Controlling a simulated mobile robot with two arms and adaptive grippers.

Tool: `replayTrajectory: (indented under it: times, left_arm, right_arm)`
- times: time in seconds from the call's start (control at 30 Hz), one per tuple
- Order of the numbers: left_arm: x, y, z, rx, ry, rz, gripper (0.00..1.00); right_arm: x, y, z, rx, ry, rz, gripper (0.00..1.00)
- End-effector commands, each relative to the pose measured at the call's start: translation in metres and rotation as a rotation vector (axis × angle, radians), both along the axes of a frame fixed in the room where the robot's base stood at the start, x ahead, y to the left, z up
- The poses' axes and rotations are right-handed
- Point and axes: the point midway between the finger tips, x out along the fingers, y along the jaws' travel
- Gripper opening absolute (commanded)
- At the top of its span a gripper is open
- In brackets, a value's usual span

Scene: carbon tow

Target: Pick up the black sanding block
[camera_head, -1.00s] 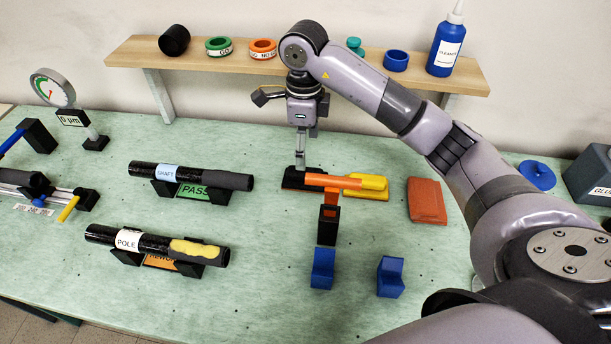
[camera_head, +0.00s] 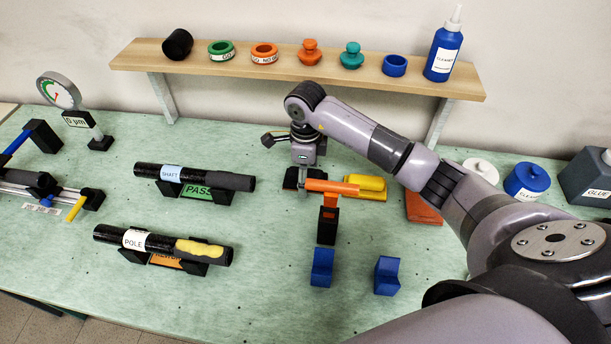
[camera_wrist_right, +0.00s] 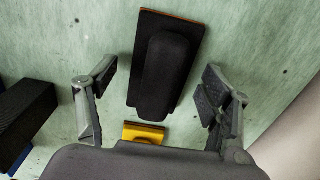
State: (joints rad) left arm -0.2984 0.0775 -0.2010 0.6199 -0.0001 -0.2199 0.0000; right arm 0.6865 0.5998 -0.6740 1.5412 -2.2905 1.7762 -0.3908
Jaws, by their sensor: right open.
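The black sanding block (camera_head: 290,178) lies on the green bench, partly hidden by my right gripper and an orange bar. In the right wrist view the block (camera_wrist_right: 166,62) shows whole, a long black grip on a dark base with a thin orange edge. My right gripper (camera_head: 303,184) is low at the block in the head view. In the wrist view the right gripper (camera_wrist_right: 157,85) is open, with one finger on each side of the block's near part and gaps between. Whether the fingertips are at block height is unclear. My left gripper is not in view.
A yellow block (camera_head: 368,188) and a red-orange block (camera_head: 423,209) lie to the right. Two blue supports (camera_head: 322,267) stand nearer. The shelf (camera_head: 290,67) runs behind.

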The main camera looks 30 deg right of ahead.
Motion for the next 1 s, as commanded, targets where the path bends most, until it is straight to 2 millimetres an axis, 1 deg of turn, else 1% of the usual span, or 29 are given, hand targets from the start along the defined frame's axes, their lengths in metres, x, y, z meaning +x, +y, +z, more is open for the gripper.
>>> replayTrajectory:
  times: [0.07, 0.87, 0.9, 1.0]
  left_arm:
    - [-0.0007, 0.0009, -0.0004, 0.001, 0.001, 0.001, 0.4]
    - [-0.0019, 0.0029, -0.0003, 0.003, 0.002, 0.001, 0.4]
    - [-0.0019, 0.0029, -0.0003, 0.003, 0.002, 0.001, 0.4]
    - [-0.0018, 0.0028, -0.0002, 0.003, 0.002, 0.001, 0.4]
  right_arm:
    - [0.0001, 0.0002, 0.0001, 0.0, 0.0, 0.0, 0.73]
    - [0.0001, 0.0002, 0.0007, 0.001, -0.001, 0.0, 0.2]
    - [0.0003, 0.0001, 0.001, 0.001, -0.001, 0.0, 0.19]
    - [0.0003, 0.0001, 0.001, 0.0, -0.001, 0.0, 0.19]
